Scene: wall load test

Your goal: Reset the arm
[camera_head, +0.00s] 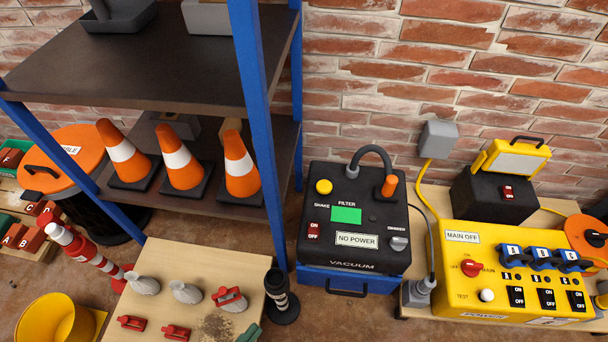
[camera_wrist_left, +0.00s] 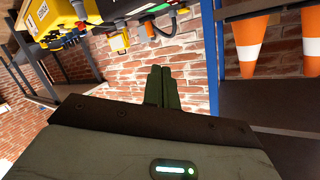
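My left gripper (camera_head: 249,334) shows only as a dark green tip at the bottom edge of the head view, by the front right corner of the light wooden table. In the left wrist view my left gripper (camera_wrist_left: 161,86) has its two dark green fingers side by side, touching, with nothing visible between them. Behind them is the brick wall. The rest of my left arm is out of the head view. My right gripper is in neither view.
The wooden table (camera_head: 196,262) holds grey-white bulbous pieces and red parts. A black vacuum unit (camera_head: 356,215) and yellow power box (camera_head: 465,287) stand right. The blue-post shelf (camera_head: 254,80) holds orange cones (camera_head: 182,164). A yellow bucket (camera_head: 54,321) is lower left.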

